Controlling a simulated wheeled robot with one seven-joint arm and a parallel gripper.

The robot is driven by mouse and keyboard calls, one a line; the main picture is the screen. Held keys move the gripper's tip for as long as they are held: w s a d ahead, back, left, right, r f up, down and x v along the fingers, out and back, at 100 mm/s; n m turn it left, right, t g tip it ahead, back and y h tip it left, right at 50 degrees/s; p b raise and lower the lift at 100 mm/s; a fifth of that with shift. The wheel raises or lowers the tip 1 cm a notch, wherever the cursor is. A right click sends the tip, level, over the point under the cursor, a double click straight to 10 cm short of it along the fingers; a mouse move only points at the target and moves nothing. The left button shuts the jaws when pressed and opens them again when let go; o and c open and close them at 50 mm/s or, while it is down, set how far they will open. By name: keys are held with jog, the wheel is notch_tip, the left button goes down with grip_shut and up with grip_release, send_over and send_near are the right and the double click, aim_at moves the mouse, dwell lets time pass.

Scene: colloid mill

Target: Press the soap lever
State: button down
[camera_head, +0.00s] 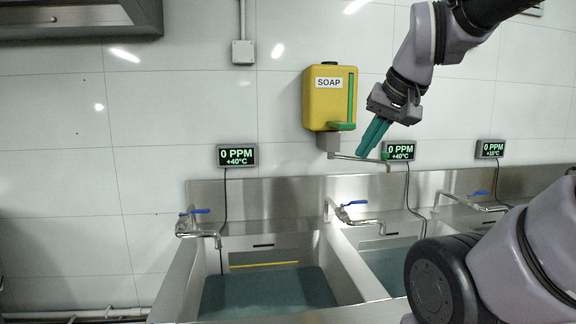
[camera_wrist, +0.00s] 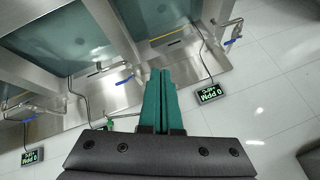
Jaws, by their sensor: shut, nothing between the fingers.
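The yellow soap dispenser (camera_head: 330,95), labelled SOAP, is fixed to the wall left of my gripper in the head view. A green piece (camera_head: 341,126) sits at its bottom front. A thin metal bar (camera_head: 345,157) runs right from the grey block under it, with a green knob (camera_head: 385,156) near its right end. My gripper (camera_head: 362,154) is shut and empty, its green fingers slanting down to the left with tips by the bar. I cannot tell whether they touch it. In the wrist view the shut fingers (camera_wrist: 163,75) point towards the sinks; the dispenser body is not visible there.
Steel sinks (camera_head: 215,260) with blue-handled taps (camera_head: 350,212) stand below. Displays reading 0 PPM (camera_head: 238,155) hang on the tiled wall with black cables. One display (camera_wrist: 210,93) shows right of the fingers in the wrist view. The wall left of the dispenser is mostly bare.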

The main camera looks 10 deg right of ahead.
jog(key=w+d+r+n, duration=0.1)
jog(key=w+d+r, duration=0.2)
jog(key=w, duration=0.8)
jog(key=w+d+r+n+t+h, duration=0.1)
jog(key=w+d+r, duration=0.3)
jog(key=w+r, duration=0.3)
jog(key=w+d+r+n+h, duration=0.1)
jog(key=w+d+r, duration=0.3)
jog(key=w, duration=1)
jog(key=shift+w+d+r+n+t, duration=0.2)
jog(key=shift+w+r+n+t, duration=0.15)
jog(key=shift+r+n, duration=0.35)
jog(key=shift+s, duration=0.1)
send_over(341, 125)
jog(key=d, duration=0.2)
jog(key=f, duration=0.6)
jog(key=shift+w+d+f, duration=0.2)
jog(key=shift+f, duration=0.1)
jog(key=f, duration=0.3)
jog(key=shift+w+f, duration=0.15)
jog(key=shift+w, duration=0.05)
jog(key=shift+f, duration=0.55)
